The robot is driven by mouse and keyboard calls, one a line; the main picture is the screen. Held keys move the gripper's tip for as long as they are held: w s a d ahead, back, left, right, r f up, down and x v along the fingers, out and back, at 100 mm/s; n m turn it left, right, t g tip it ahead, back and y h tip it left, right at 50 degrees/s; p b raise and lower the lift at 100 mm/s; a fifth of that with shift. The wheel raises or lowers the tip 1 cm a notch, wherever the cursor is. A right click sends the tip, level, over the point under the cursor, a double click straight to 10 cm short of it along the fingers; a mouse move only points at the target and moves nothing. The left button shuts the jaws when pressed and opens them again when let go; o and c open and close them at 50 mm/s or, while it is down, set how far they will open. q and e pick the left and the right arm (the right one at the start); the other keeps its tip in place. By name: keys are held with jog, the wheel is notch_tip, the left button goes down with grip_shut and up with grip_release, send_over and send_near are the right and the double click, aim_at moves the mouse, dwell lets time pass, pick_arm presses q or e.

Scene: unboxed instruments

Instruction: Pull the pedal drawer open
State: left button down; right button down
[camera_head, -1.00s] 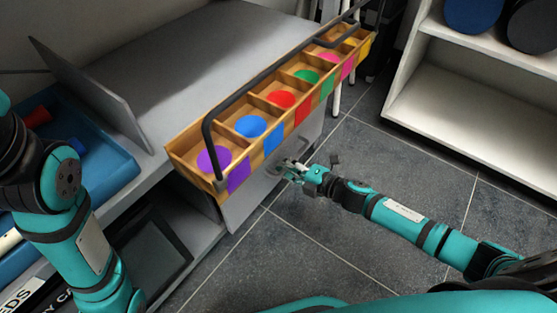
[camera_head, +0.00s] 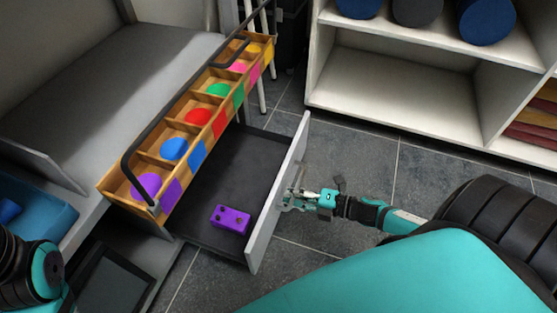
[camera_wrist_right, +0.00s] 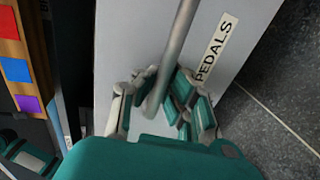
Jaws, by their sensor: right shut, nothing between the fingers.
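The pedal drawer (camera_head: 236,172) stands well out from under the bench, its dark inside showing. A purple block-shaped pedal (camera_head: 230,220) lies inside. Its white front (camera_head: 264,226) also shows in the right wrist view (camera_wrist_right: 130,40), with a "PEDALS" label (camera_wrist_right: 214,50) and a grey bar handle (camera_wrist_right: 174,48). My right gripper (camera_head: 298,196) is at the outer face of the front, by the handle. In the wrist view its fingers (camera_wrist_right: 160,100) lie at the bar's end, shut with nothing pinched. I cannot tell whether they touch it. My left gripper is out of view.
A wooden tray (camera_head: 168,164) with coloured discs runs along the bench edge above the drawer. White shelves (camera_head: 385,68) stand at the back right. Grey tiled floor (camera_head: 340,150) is clear between them and the drawer. A blue bin (camera_head: 40,228) is at the left.

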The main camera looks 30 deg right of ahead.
jog(key=shift+s+d, duration=0.3)
jog(key=shift+s, duration=0.05)
jog(key=c, duration=2)
grip_release()
jog(key=o, duration=0.6)
jog(key=shift+o, duration=0.2)
jog(key=v, duration=1.2)
jog(key=shift+f, duration=0.1)
